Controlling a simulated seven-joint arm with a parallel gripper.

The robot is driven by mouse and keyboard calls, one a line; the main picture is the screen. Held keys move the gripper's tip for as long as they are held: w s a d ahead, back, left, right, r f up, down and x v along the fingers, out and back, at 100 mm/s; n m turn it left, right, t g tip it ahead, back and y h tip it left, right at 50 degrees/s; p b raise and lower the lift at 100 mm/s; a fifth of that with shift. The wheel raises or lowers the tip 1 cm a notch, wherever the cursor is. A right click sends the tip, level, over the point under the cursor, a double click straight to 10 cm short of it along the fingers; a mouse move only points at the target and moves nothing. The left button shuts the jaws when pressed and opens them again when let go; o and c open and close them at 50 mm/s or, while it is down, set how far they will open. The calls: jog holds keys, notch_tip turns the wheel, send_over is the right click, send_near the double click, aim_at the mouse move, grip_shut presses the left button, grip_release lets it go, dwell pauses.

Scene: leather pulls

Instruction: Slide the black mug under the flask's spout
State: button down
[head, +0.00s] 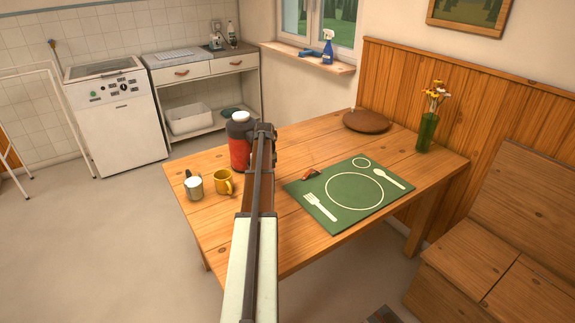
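The flask (239,158) stands upright on the wooden table, red with a pale top and dark parts; its right side is partly hidden by my arm. I cannot make out its spout. No clearly black mug shows; my arm may hide part of the table. A pale cup-like thing (195,189) with a dark part at its upper left stands near the table's left edge. A yellow mug (223,183) stands just right of it, in front of the flask. My gripper (265,130) is dark, just right of the flask's top; its fingers cannot be made out.
The table (280,251) bears a green placemat (330,193) with pale cutlery shapes, right of my arm. A small red thing (309,174) lies at its left edge. A brown round thing (366,122) and a green vase (427,133) with flowers stand farther back. A wooden bench is at right.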

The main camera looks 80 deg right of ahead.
jog(key=shift+c, duration=2.2)
grip_release()
jog(key=shift+s+a+r, duration=0.1)
jog(key=shift+r, duration=1.25)
jog(key=shift+s+a+r, duration=0.15)
jog(key=shift+r, duration=1.15)
jog(key=shift+s+a+r, duration=0.1)
jog(key=shift+r, duration=1.25)
jog(key=shift+w, duration=0.1)
